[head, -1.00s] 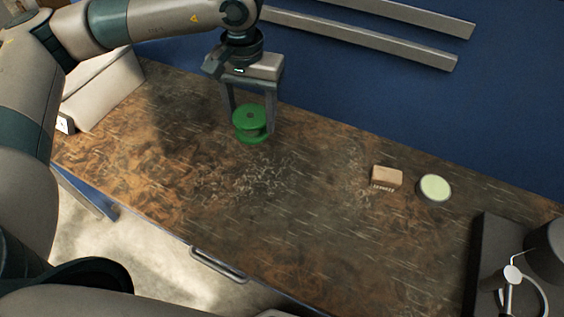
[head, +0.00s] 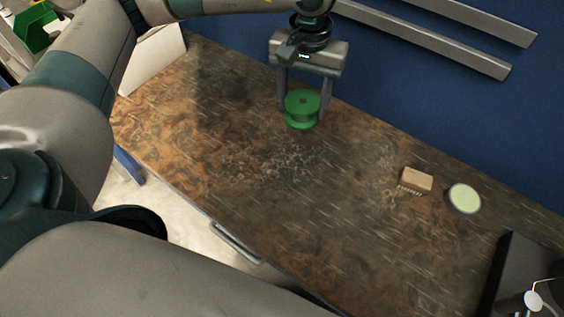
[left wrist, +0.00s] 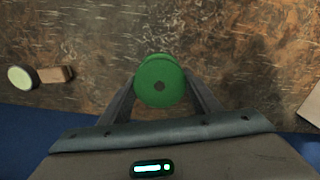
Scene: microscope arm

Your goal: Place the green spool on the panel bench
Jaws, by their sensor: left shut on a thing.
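The green spool (head: 302,108) is upright between the two fingers of my left gripper (head: 304,106), near the back edge of the panel bench (head: 230,170). The bench has a worn, scratched brown top. I cannot tell whether the spool's underside touches the bench top. My right gripper is not in view.
A wooden brush (head: 417,180) and a round pale-green-topped item (head: 464,198) lie on the right of the bench. A dark stand (head: 512,275) is at the lower right. A white box (head: 155,58) is at the far left. The middle of the bench is clear.

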